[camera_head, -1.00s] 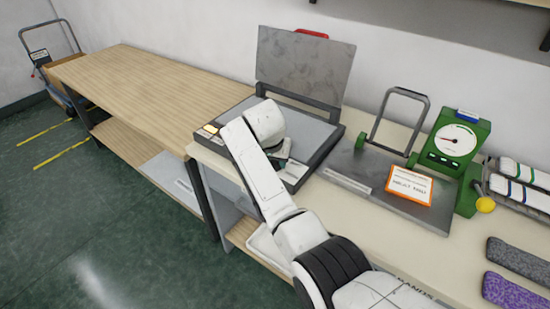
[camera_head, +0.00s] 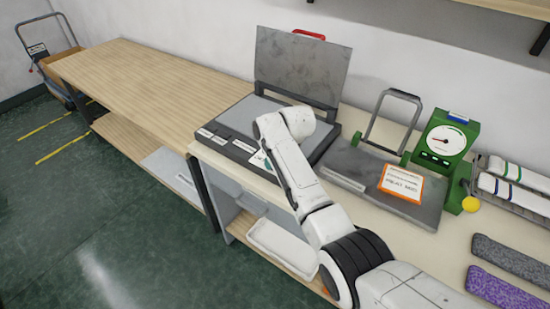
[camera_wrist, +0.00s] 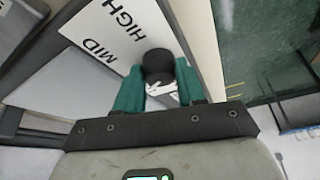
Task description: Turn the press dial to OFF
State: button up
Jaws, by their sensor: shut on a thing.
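The press (camera_head: 230,150) stands on the bench with its grey plate lid (camera_head: 300,65) raised. White labels (camera_head: 222,140) run along its front edge. In the wrist view the black round dial knob (camera_wrist: 158,64) sits beside labels reading MID (camera_wrist: 99,50) and HIGH (camera_wrist: 124,27). The teal fingers of my gripper (camera_wrist: 160,84) are on either side of the knob and shut on it. In the head view my arm covers the dial, and only a bit of the gripper (camera_head: 259,160) shows at the press's front edge. An OFF label is not readable.
Rolled knits (camera_head: 515,185) lie further right. The wooden bench (camera_head: 150,85) at left is clear.

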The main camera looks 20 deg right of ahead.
jog(key=n, duration=0.2)
jog(key=n+y+b, duration=0.1)
jog(key=shift+w+d+f+n+g, duration=0.1)
jog(key=shift+d+f+n+g, duration=0.05)
jog(key=shift+n+g, duration=0.25)
jog(key=n+y+b, duration=0.1)
jog(key=n+b, duration=0.1)
jog(key=shift+f+n+g+b, duration=0.1)
jog(key=shift+n+g+b, duration=0.2)
jog(key=shift+b, duration=0.05)
jog(key=n+b, duration=0.2)
jog(key=n+g+y+b, duration=0.1)
jog(key=n+b, duration=0.1)
jog(key=b, duration=0.1)
jog(key=shift+w+d+g, duration=0.1)
jog(key=shift+w+g, duration=0.05)
jog(key=shift+g, duration=0.15)
jog(key=n+b, duration=0.2)
jog(key=shift+g+b, duration=0.3)
jog(key=shift+b, duration=0.1)
jog(key=shift+r, duration=0.2)
jog(key=o, duration=1)
jog(key=v, duration=1)
jog(key=shift+d+r, duration=0.2)
jog(key=shift+r, duration=0.2)
jog(key=shift+w, duration=0.1)
